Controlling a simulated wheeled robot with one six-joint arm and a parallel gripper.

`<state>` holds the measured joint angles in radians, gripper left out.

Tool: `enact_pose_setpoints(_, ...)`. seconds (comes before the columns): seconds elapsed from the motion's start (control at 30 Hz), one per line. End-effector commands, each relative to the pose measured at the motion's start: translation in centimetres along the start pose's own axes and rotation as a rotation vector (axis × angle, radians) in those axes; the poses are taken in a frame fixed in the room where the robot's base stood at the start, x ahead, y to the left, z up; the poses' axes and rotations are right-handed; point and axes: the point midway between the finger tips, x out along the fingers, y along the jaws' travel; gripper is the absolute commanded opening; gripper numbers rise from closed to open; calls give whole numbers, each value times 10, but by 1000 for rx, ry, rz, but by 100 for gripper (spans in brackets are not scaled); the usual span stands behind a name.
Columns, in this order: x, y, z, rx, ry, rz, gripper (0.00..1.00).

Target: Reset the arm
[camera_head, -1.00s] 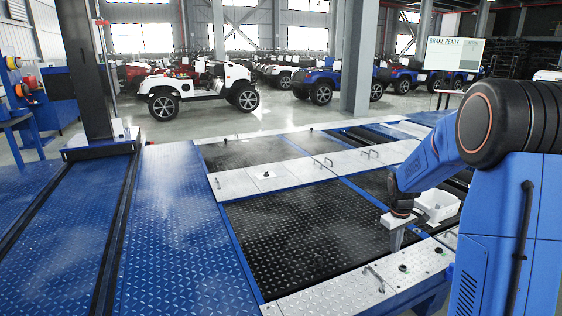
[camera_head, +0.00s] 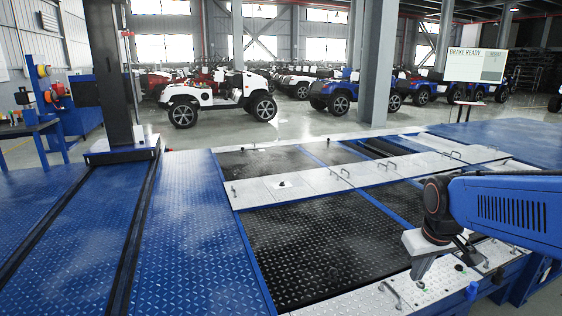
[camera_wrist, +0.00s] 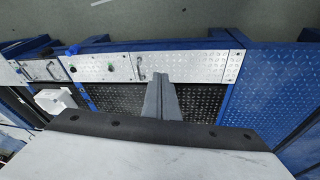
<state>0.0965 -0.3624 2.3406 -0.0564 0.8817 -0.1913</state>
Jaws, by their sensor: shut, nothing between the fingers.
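My blue arm (camera_head: 515,210) reaches in from the right in the head view, its upper link about level. My gripper (camera_head: 419,270) hangs from the wrist, pointing down over the front right part of the roller tester. In the wrist view my gripper's fingers (camera_wrist: 160,97) lie together with nothing between them. They stand out over the tester's black plate (camera_wrist: 200,103) and silver edge strip. Whether the tips touch the tester cannot be told, but they look apart from it.
The tester's silver front strip (camera_head: 335,304) carries handles and knobs. A dark post (camera_head: 118,90) stands at left. A screen (camera_head: 477,66) reading "BRAKE READY" and parked vehicles (camera_head: 217,97) are behind. Blue decking (camera_head: 180,240) is clear.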

Motion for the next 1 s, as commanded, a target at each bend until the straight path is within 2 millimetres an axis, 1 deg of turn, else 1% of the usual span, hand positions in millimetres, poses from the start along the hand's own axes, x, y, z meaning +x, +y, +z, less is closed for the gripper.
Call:
enact_pose_setpoints(0.03,-8,-6,11,9,14,-3,0)
enact_pose_setpoints(0.1,-16,-14,25,23,31,-7,0)
enact_pose_setpoints(0.3,-35,-34,67,64,75,-23,0)
enact_pose_setpoints(0.5,-45,-52,107,104,115,-43,0)
enact_pose_setpoints(0.6,-47,-57,122,119,128,-51,0)
enact_pose_setpoints(0.7,-48,-61,132,128,137,-56,0)
enact_pose_setpoints(0.8,-48,-63,137,134,141,-60,0)
enact_pose_setpoints(1.0,-48,-63,138,136,141,-61,0)
